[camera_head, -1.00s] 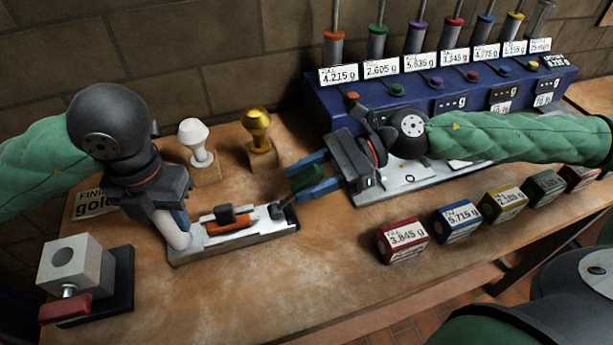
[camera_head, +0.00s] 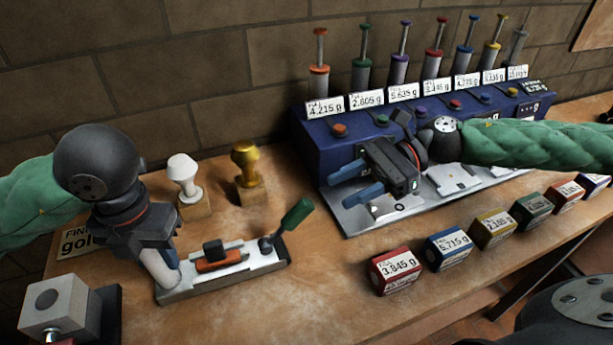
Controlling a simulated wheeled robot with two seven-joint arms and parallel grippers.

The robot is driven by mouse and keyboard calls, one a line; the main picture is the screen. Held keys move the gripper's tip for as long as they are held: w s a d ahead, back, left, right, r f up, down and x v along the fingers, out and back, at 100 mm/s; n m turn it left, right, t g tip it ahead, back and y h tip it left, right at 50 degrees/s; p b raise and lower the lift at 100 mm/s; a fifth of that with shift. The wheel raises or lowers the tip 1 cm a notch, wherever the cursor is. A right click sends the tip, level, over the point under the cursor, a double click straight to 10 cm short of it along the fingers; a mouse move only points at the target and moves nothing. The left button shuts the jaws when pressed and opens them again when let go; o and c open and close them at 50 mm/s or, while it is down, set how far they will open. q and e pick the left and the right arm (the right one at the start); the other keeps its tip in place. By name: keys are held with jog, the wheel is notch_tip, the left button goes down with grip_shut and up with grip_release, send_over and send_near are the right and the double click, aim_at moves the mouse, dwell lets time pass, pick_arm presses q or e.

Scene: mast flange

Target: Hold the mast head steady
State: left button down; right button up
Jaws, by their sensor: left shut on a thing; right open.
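My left gripper (camera_head: 166,260) is shut on a pale upright cylinder (camera_head: 157,269) at the left end of a metal bench fixture (camera_head: 222,272). I cannot tell whether this cylinder is the mast head; the jaws hide its upper part. An orange and dark block (camera_head: 220,258) sits on the fixture. A lever with a green handle (camera_head: 296,213) stands tilted at the fixture's right end. My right gripper (camera_head: 348,184) is open and empty, with blue fingers pointing left, above the left end of a pale plate in front of the blue dispenser. It is apart from the lever.
A blue dispenser (camera_head: 313,132) with several coloured plungers stands at the back. Several labelled boxes, including a red one (camera_head: 396,270), line the front right edge. White (camera_head: 184,172) and gold (camera_head: 247,160) knobbed pieces stand behind the fixture. A grey block (camera_head: 55,303) is front left.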

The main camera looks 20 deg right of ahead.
jog(key=shift+v, duration=0.85)
jog(key=shift+f, duration=0.1)
jog(key=c, duration=0.9)
jog(key=shift+s+d+f+g+y, duration=0.1)
jog(key=shift+d+f+y, duration=0.15)
jog(key=shift+f, duration=0.2)
jog(key=shift+w+d+f+g+y, duration=0.1)
jog(key=shift+d+f+y, duration=0.2)
jog(key=shift+f, duration=0.2)
jog(key=shift+s+d+f+g+y, duration=0.1)
jog(key=shift+d+f+y, duration=0.15)
jog(key=shift+f, duration=0.2)
grip_shut()
jog(key=shift+d+f+y, duration=0.35)
jog(key=shift+f+y, duration=0.05)
jog(key=shift+f, duration=0.15)
jog(key=shift+d+f+y, duration=0.4)
jog(key=shift+f, duration=0.15)
